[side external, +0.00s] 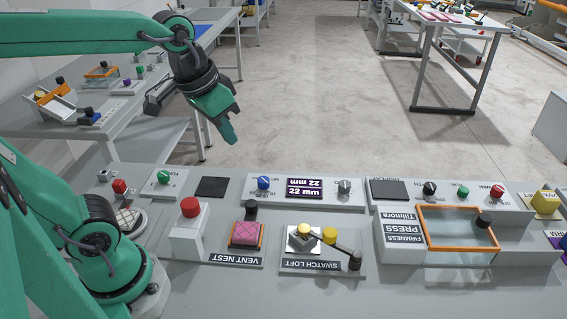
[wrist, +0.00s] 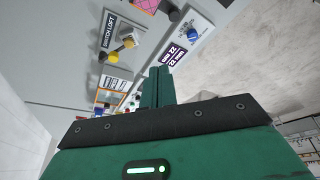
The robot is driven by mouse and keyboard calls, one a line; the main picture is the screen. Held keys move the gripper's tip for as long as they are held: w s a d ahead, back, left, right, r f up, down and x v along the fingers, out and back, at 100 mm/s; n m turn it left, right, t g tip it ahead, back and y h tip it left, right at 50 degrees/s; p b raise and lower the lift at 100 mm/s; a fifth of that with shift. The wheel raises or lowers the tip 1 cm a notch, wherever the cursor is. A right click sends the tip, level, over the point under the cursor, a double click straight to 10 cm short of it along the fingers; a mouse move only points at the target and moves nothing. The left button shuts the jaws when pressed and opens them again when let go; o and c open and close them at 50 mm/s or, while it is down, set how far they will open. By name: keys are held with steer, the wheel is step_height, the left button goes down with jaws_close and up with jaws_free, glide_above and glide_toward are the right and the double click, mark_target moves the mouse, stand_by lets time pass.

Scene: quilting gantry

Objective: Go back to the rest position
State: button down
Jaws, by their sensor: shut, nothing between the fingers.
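My gripper (side external: 231,138) is green and hangs in the air above the far edge of the work table, pointing down and slightly right. Its fingers are shut with nothing between them. In the wrist view the closed fingers (wrist: 157,88) point up the picture toward the panels on the table. The gripper touches nothing. My arm reaches in from the left of the side view.
Below stand the vent nest (side external: 233,262) with a pink swatch (side external: 247,234), the swatch loft (side external: 320,267) with a black lever, a red button (side external: 190,207) on a block, and the orange-framed press (side external: 458,251). Side benches stand behind; the floor (side external: 310,110) between is clear.

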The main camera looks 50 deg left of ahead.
steer(key=shift+t, duration=0.9)
steer(key=shift+s+a+f, duration=0.25)
steer(key=shift+s+f, duration=0.15)
steer(key=shift+s, duration=0.4)
steer(key=shift+s+a+f, duration=0.2)
steer(key=shift+s+f, duration=0.15)
steer(key=shift+s, duration=0.5)
steer(key=shift+s+a+f, duration=0.25)
steer(key=shift+s+f, duration=0.15)
steer(key=shift+s, duration=0.4)
